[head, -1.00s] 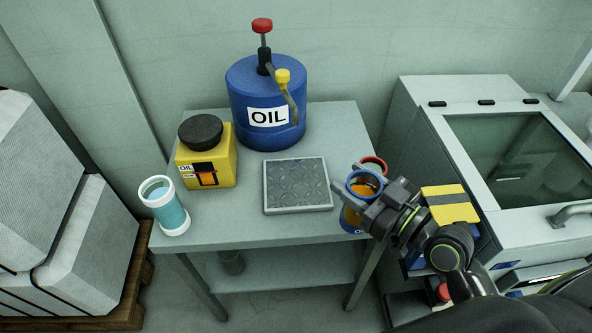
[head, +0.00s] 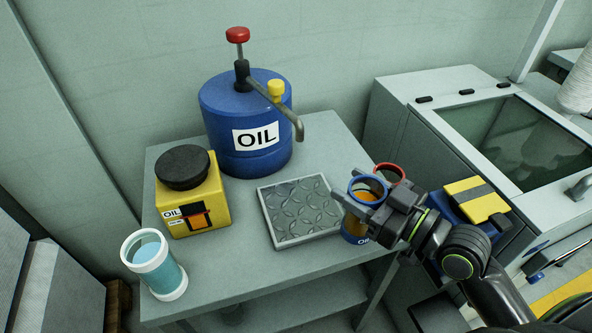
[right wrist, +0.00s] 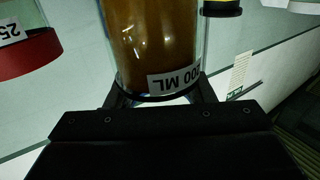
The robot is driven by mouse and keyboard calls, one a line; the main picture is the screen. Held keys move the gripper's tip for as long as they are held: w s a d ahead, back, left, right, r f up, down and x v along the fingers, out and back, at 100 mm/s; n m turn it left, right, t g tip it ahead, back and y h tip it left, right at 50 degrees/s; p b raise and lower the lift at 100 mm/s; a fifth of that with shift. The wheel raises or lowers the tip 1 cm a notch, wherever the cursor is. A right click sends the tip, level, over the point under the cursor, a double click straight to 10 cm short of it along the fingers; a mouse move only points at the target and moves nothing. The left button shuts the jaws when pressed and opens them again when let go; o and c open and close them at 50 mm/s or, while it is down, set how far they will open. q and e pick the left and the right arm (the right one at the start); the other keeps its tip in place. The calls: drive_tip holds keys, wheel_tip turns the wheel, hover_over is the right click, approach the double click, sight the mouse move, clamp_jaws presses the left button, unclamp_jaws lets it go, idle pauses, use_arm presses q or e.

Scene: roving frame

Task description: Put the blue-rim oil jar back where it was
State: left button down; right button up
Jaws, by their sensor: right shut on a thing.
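The blue-rim oil jar (head: 352,226) is clear with orange-brown oil inside and a blue rim, at the right end of the table. My right gripper (head: 366,200) is shut around its upper part, and the jar looks upright. I cannot tell whether its base touches the table. In the right wrist view, the jar (right wrist: 150,45) fills the space between the fingers, with a partly hidden "00 ML" label. A red-rim jar (head: 390,169) stands just behind it, partly hidden; it also shows in the right wrist view (right wrist: 25,45). My left gripper is not in view.
The grey table (head: 225,275) holds a square metal tread-plate tray (head: 300,210), a blue oil drum with pump (head: 247,115), a yellow oil can (head: 190,205) and a cyan-filled jar (head: 155,265). A grey machine (head: 425,130) stands to the right.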

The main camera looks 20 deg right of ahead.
drive_tip(key=f+x, duration=0.3)
drive_tip(key=x, duration=1.1)
drive_tip(key=shift+f, duration=0.2)
drive_tip(key=shift+f, duration=0.15)
drive_tip(key=o, duration=1.5)
